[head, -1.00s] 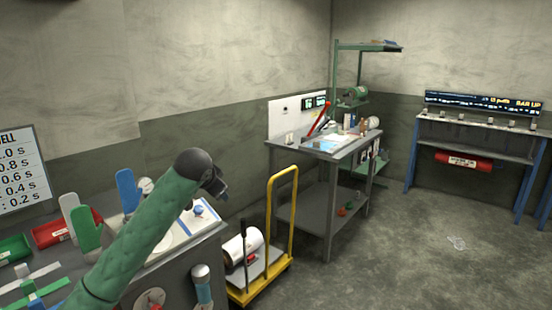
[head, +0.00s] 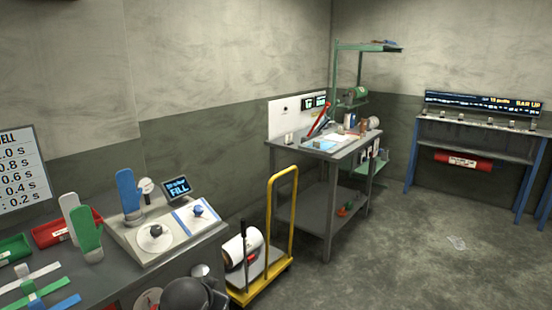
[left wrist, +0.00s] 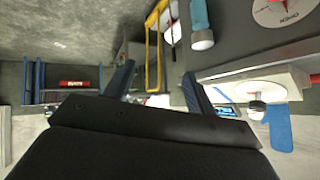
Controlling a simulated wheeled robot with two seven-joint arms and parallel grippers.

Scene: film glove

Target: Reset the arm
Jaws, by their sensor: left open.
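My left arm's dark end (head: 187,294) shows at the bottom edge of the head view, in front of the near bench; its fingertips cannot be made out there. In the left wrist view my left gripper (left wrist: 158,82) is open, its two dark fingers spread with nothing held between them. A blue glove (head: 129,191) stands upright on the bench's pale device, and it also shows in the left wrist view (left wrist: 280,128). A green glove (head: 88,228) and a white glove (head: 70,209) stand at its left. My right gripper is not in view.
The near bench (head: 120,282) carries red (head: 58,232) and green (head: 14,248) trays and a small display reading FILL (head: 176,189). A yellow-handled cart (head: 270,262) stands beside it. A grey table (head: 328,150) is farther back. Floor at right is open.

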